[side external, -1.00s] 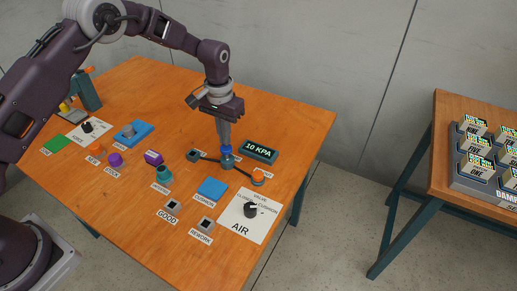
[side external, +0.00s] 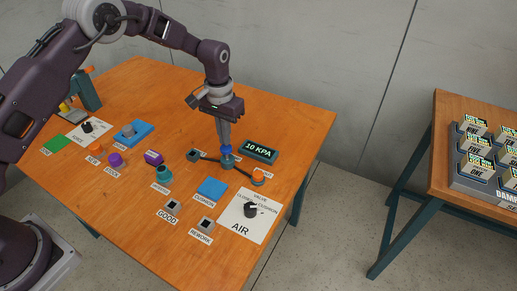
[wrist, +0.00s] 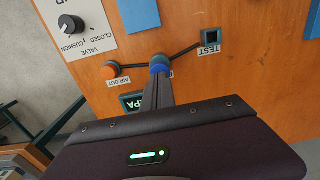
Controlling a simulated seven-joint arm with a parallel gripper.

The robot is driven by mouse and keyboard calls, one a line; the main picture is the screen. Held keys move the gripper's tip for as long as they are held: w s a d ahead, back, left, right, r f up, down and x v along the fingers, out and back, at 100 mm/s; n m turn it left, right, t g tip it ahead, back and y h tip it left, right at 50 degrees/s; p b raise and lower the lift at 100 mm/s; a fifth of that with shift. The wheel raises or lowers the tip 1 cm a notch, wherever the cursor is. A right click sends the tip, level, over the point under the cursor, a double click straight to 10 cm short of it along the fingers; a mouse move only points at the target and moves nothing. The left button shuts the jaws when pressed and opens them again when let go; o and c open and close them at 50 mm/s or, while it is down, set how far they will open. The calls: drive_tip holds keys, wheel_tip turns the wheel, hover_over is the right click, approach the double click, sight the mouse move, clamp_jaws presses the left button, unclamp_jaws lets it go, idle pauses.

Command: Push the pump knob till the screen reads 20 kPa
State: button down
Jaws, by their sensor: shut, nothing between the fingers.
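The pump (side external: 227,161) is a grey-blue body with a blue knob (side external: 227,150) on top, standing among black hoses on the wooden table. My gripper (side external: 226,143) is shut and empty, pointing down with its fingertips at the knob. Whether the tips press on the knob or only hover just above it I cannot tell. In the wrist view the blue knob (wrist: 159,67) shows at the end of the fingers. The screen (side external: 261,151) reads 10 KPA. In the wrist view the screen (wrist: 132,101) is mostly hidden behind my gripper.
An orange air-out fitting (side external: 258,177) and a dark square test socket (side external: 193,155) sit at the hose ends. The AIR valve panel (side external: 246,222) and a blue cushion pad (side external: 212,188) lie nearer. A second table with boxes (side external: 487,150) stands at right.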

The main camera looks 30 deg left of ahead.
drive_tip(key=shift+f, duration=0.1)
drive_tip(key=shift+f, duration=2.1)
drive_tip(key=shift+r, duration=2.75)
wheel_tip(320, 180, up, 5)
drive_tip(key=shift+f, duration=3.05)
drive_tip(key=shift+f, duration=0.15)
